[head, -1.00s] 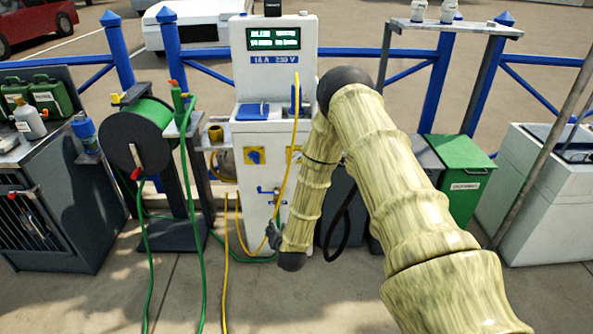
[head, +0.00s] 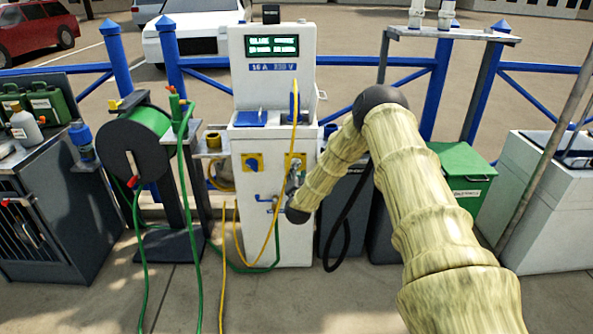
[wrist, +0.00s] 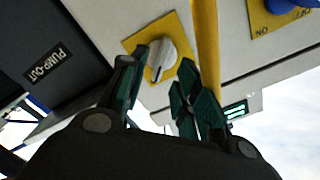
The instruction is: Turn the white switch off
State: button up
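In the head view the right yellow plate (head: 299,157) is partly covered by my gripper (head: 291,182), and the knob is hard to make out there. In the wrist view my gripper (wrist: 164,74) is open and empty, with one dark green finger on each side of the knob's near part. I cannot tell whether the fingers touch it. The labels around this knob are not readable.
A yellow hose (wrist: 206,50) runs close beside the right finger. A blue switch (head: 253,161) on another yellow plate sits to the left on the pedestal (head: 245,215). A dark bin marked PUMP-OUT (wrist: 45,65) stands beside the pedestal. A green hose reel (head: 150,120) stands at left.

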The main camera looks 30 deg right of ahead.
jog(key=shift+x, duration=1.8)
grip_shut()
